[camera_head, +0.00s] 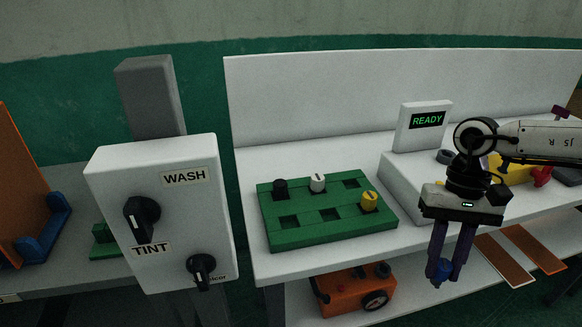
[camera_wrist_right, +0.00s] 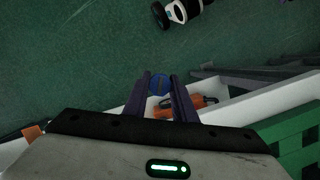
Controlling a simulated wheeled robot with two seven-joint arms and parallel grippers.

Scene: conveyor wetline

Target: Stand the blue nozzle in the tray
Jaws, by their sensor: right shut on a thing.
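The blue nozzle (camera_head: 440,272) is held between the fingertips of my right gripper (camera_head: 444,268), which hangs pointing down in front of the table's right part. In the right wrist view the nozzle (camera_wrist_right: 159,84) shows between the fingers of the right gripper (camera_wrist_right: 160,88). The green tray (camera_head: 330,226) lies on the white table, to the left of the gripper and apart from it. A black nozzle (camera_head: 280,190), a white nozzle (camera_head: 318,183) and a yellow nozzle (camera_head: 369,201) stand in its holes. Three other square holes are empty. My left gripper is out of view.
A box with WASH and TINT knobs (camera_head: 165,215) stands left of the table. A READY display (camera_head: 427,120) stands behind the tray, to the right. An orange machine (camera_head: 352,290) sits on the lower shelf, near brown strips (camera_head: 505,262). The table's front edge lies between gripper and tray.

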